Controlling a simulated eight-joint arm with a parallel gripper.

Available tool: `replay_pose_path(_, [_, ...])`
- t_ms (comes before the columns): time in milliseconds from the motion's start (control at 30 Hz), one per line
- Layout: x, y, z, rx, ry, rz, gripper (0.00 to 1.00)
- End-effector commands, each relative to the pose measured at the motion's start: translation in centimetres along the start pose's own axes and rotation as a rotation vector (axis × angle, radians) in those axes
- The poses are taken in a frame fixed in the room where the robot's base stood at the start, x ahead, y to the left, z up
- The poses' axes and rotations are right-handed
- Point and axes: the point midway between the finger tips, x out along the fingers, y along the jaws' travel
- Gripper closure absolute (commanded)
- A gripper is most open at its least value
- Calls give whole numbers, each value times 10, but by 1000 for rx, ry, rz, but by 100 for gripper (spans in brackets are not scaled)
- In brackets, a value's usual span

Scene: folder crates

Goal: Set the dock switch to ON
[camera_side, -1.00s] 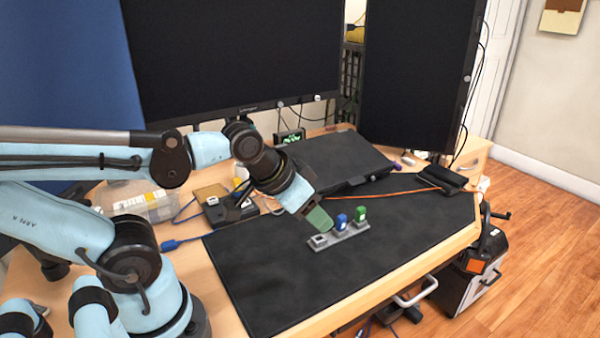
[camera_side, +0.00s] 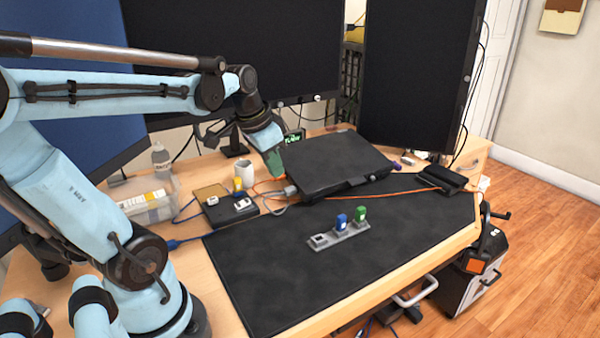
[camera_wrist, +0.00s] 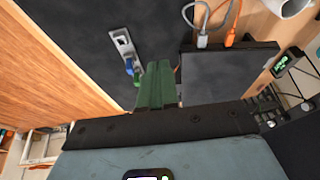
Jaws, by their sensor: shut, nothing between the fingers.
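My gripper (camera_side: 275,164) has green fingers pressed together. It hangs, pointing down, by the left corner of a flat black slab-like device (camera_side: 335,163), above the desk. The shut fingers also show in the wrist view (camera_wrist: 157,88). Grey and orange cables reach the slab's edge. A grey strip (camera_side: 325,243) lies on the black mat with a blue stick (camera_side: 341,221) and a green stick (camera_side: 361,213) standing in it; its left slot holds no stick. A black box (camera_side: 232,214) with small white pieces on top sits left of the mat. I cannot make out which part is the dock switch.
A white mug (camera_side: 244,175) stands behind the black box. A clear bin (camera_side: 150,205) is at the left. A small device with a green display (camera_side: 293,137) is behind the slab. Large monitors (camera_side: 235,60) line the back. The mat's (camera_side: 270,285) front is clear.

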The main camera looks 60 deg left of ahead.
Motion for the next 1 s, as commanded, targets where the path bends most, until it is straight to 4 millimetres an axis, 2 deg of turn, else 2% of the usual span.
replay_pose_path(33, [-3,-26,4,-16,-32,2,100])
replay_pose_path(100, [-6,-53,12,-14,-70,19,100])
replay_pose_path(200, [-11,-86,24,-11,-107,46,100])
replay_pose_path(333, [-15,-112,37,-5,-130,76,100])
replay_pose_path(433, [-16,-121,43,1,-137,88,100])
replay_pose_path(567, [-12,-122,45,3,-139,92,100])
replay_pose_path(767, [11,-120,48,5,-138,91,100])
replay_pose_path(1000, [48,-117,52,4,-138,90,100])
